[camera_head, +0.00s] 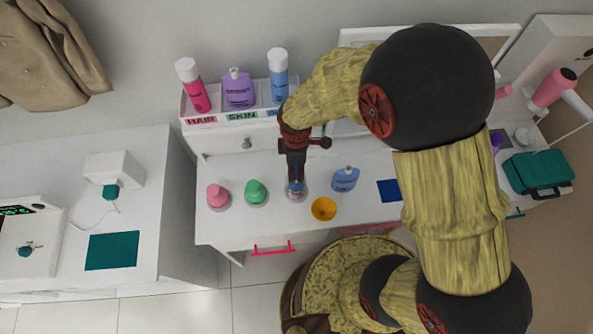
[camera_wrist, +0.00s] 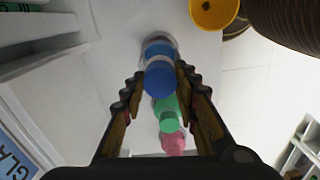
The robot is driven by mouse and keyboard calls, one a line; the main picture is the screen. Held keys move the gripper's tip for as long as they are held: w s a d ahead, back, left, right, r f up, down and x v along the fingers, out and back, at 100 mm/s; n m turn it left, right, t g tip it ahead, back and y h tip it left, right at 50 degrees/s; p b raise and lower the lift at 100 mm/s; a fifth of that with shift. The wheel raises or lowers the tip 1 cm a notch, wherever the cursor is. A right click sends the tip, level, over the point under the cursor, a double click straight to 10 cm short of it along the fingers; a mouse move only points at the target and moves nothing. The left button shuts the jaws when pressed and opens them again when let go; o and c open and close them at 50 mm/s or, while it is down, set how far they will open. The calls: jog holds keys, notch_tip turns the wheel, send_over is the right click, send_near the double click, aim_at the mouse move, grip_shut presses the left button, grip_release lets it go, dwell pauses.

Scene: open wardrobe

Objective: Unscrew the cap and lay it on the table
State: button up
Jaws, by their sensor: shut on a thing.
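My gripper (camera_head: 296,180) points down over the white vanity table (camera_head: 272,226). Its two fingers (camera_wrist: 160,76) are closed on either side of a round blue cap (camera_wrist: 160,80). Beyond the cap, the wrist view shows a lighter blue bottle body (camera_wrist: 158,49) on a round base. In the head view the gripper hides most of this bottle, and only a little blue (camera_head: 296,187) shows. I cannot tell whether the cap still touches the bottle's neck.
A pink bottle (camera_head: 218,195) and a green bottle (camera_head: 255,191) stand left of my gripper. An orange bowl (camera_head: 323,209) and a blue pump bottle (camera_head: 345,178) stand close on the right. A dark blue mat (camera_head: 387,191) lies further right. Behind is a labelled shelf (camera_head: 190,123) with bottles.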

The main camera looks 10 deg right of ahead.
jog(key=n, duration=0.6)
jog(key=shift+p, duration=0.3)
jog(key=n, duration=0.6)
jog(key=o, duration=1.2)
jog(key=shift+c, duration=0.5)
jog(key=m+p, duration=0.1)
jog(key=m, duration=0.6)
jog(key=shift+m, duration=0.4)
jog(key=m, duration=0.9)
jog(key=shift+p, duration=0.35)
